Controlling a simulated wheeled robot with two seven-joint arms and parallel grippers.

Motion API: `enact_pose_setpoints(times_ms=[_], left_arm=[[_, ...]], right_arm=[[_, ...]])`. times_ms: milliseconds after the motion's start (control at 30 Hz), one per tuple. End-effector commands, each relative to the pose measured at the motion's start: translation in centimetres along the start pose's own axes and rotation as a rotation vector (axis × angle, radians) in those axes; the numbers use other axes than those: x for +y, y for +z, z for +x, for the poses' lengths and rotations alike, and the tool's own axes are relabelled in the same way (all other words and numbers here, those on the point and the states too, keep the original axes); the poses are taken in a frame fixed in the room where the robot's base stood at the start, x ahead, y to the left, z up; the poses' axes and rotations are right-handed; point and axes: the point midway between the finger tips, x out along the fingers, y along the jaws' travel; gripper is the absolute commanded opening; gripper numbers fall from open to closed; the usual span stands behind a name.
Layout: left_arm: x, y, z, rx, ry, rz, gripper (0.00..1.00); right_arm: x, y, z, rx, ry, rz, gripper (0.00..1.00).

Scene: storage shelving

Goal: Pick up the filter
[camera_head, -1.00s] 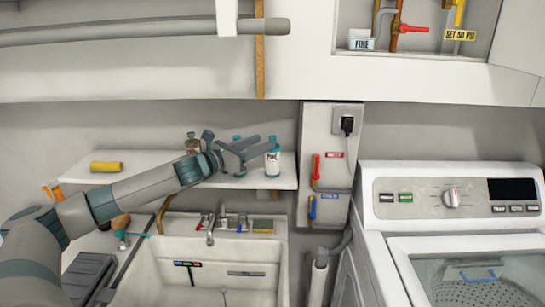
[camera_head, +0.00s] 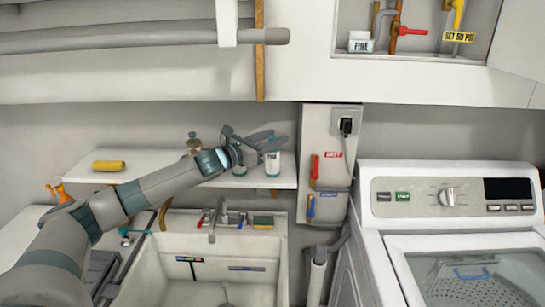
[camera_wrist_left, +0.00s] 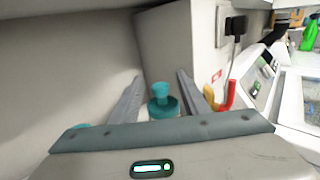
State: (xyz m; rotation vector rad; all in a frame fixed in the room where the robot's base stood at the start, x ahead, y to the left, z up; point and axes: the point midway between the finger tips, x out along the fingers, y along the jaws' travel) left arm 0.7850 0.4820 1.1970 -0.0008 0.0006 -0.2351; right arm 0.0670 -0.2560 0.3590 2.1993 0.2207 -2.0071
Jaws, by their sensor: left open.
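A white bottle-like item with a teal base (camera_head: 272,164) stands upright at the right end of the white shelf; I cannot tell for sure that it is the filter. My left gripper (camera_head: 275,140) is open just above it in the head view, hiding its top. In the left wrist view, a teal cap (camera_wrist_left: 162,101) shows between the two spread fingers of the left gripper (camera_wrist_left: 158,78). I cannot tell whether they touch it. A white box labelled "FINE" (camera_head: 361,46) sits in the upper cabinet recess. My right gripper is not in view.
The white shelf (camera_head: 150,172) also bears a yellow roll (camera_head: 109,166) and a brown bottle (camera_head: 194,143), with another teal-based item partly behind my gripper. A wall box with an outlet (camera_head: 346,124) stands close to the right. The sink (camera_head: 215,262) lies below.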

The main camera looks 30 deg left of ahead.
Motion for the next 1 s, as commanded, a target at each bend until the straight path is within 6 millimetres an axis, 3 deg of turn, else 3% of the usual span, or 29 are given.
enact_pose_setpoints(times_ms=[400,433,600,1000], left_arm=[[0.01,-0.08,-0.02,0.0,0.0,0.001,0.42],[0.01,-0.07,-0.02,0.0,0.0,0.001,0.39],[0.01,-0.08,-0.03,0.0,0.0,0.001,0.0],[0.01,0.13,-0.03,-0.001,-0.001,0.002,0.0]], right_arm=[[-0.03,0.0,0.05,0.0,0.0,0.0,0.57],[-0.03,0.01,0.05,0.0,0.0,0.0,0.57],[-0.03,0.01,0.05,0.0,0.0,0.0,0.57],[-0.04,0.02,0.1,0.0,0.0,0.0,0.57]])
